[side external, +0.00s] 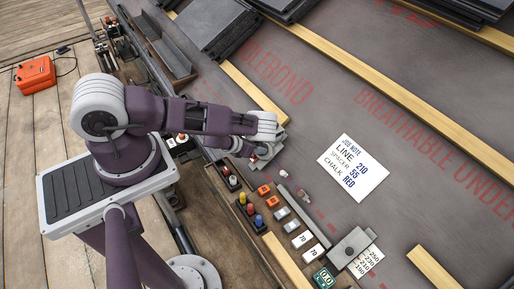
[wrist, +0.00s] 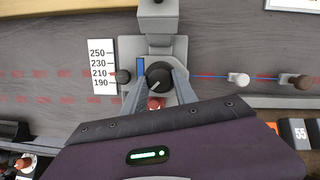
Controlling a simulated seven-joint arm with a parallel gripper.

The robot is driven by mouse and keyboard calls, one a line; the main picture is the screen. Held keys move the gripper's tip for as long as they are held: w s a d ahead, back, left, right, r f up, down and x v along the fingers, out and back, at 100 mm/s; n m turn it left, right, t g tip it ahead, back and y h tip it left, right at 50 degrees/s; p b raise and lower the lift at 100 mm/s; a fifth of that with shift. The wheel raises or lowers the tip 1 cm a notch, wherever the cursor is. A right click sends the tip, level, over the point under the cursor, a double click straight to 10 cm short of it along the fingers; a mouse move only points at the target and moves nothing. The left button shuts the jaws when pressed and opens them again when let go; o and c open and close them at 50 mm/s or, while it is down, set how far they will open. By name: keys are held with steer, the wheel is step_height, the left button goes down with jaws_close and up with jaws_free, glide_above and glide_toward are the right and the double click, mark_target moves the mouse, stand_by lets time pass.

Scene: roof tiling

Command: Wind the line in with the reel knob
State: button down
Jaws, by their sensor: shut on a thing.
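In the wrist view my gripper (wrist: 158,79) is shut on a round black knob (wrist: 158,72) with a white pointer mark, on a grey metal block (wrist: 179,48). One finger lies on each side of the knob. A red part (wrist: 156,103) shows between the fingers. In the side view my gripper (side external: 262,158) largely hides this block.
A job note (side external: 353,167) reads line 210, spacer 55, chalk red. A second grey block (side external: 350,246) with a scale stands at lower right. Slates (side external: 216,27) are stacked behind.

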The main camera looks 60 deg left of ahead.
steer(key=shift+m, duration=0.6)
steer(key=c, duration=1)
jaws_free()
steer(key=v, duration=0.7)
